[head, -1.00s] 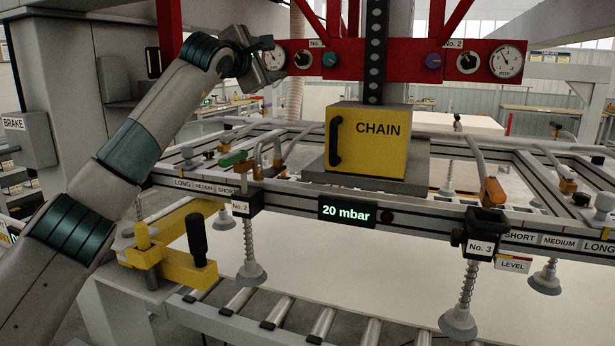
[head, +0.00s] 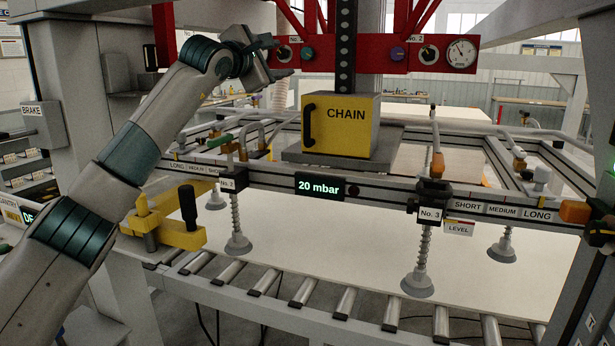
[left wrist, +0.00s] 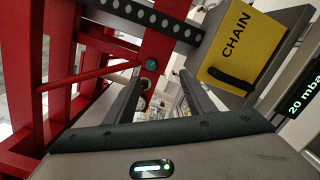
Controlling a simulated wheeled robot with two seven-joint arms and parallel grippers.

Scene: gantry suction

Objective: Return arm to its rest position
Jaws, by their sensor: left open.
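My left arm (head: 130,155) rises from the lower left of the head view, grey with dark teal bands. Its left gripper (head: 283,59) is high, at the left end of the red beam in the picture. Its fingers are apart. In the left wrist view the gripper (left wrist: 160,80) is open, with nothing between the fingers; a green knob (left wrist: 151,66) on the red beam shows behind them. I cannot tell how far the fingers are from the beam. My right gripper is not in view.
A red beam (head: 375,55) with gauges spans behind a yellow CHAIN box (head: 341,127). The lifting frame below carries suction cups (head: 238,242) over a pale panel (head: 330,258) and rollers (head: 341,313). A yellow clamp (head: 166,216) stands beside my left arm.

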